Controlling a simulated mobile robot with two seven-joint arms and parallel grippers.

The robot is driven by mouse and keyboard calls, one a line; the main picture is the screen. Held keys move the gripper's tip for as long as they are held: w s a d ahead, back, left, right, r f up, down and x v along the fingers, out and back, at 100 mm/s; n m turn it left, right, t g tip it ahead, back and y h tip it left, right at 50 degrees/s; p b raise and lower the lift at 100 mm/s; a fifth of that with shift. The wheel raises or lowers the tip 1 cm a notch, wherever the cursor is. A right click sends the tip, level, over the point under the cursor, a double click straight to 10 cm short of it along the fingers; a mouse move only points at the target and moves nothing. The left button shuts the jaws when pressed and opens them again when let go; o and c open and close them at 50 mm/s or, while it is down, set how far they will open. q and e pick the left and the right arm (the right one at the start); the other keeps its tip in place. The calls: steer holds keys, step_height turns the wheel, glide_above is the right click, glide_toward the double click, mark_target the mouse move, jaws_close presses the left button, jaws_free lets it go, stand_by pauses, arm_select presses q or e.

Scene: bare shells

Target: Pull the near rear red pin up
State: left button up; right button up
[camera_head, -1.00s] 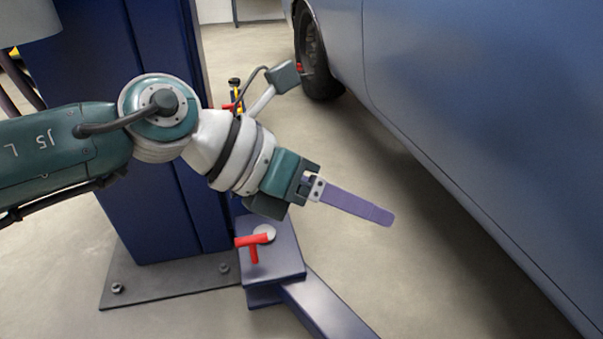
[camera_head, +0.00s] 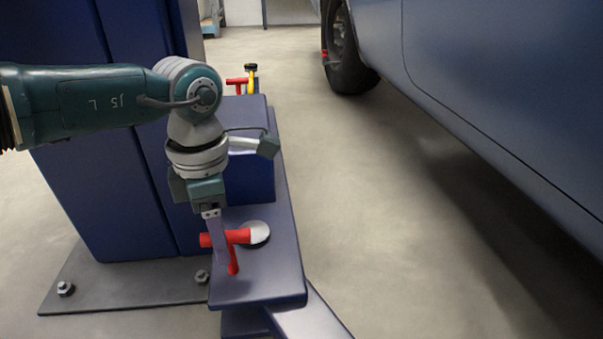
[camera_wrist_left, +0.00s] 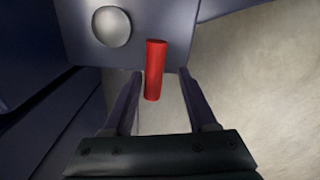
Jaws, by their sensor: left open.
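The near red pin (camera_head: 239,236) is a T shape with a crossbar and a stem. It sits at the dark blue lift-arm bracket (camera_head: 262,285), beside a pale round cap (camera_head: 258,231). My left gripper (camera_head: 219,248) points down over the pin, and its purple finger hides part of the crossbar. In the left wrist view the open fingers (camera_wrist_left: 161,74) stand on either side of a red bar of the pin (camera_wrist_left: 155,70), with gaps visible. Whether they touch it cannot be told. My right gripper is not in view.
A dark blue post (camera_head: 130,130) rises at the left on a bolted floor plate (camera_head: 120,292). Another red pin (camera_head: 237,81) stands farther back by a yellow post with a black knob (camera_head: 251,75). A blue car (camera_head: 500,110) fills the right. Floor between is clear.

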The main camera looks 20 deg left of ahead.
arm_select(q)
steer(key=shift+w+d+f+b, duration=0.1)
steer(key=shift+w+f+b, duration=0.25)
steer(key=shift+f, duration=0.2)
steer(key=shift+w+f+b, duration=0.3)
steer(key=shift+w+f, duration=0.05)
steer(key=shift+f, duration=0.4)
steer(key=shift+s, duration=0.45)
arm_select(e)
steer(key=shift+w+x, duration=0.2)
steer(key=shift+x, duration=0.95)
arm_select(q)
steer(key=shift+w, duration=0.3)
steer(key=c, duration=0.4)
jaws_close()
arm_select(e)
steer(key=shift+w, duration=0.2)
arm_select(q)
steer(key=shift+s, duration=0.1)
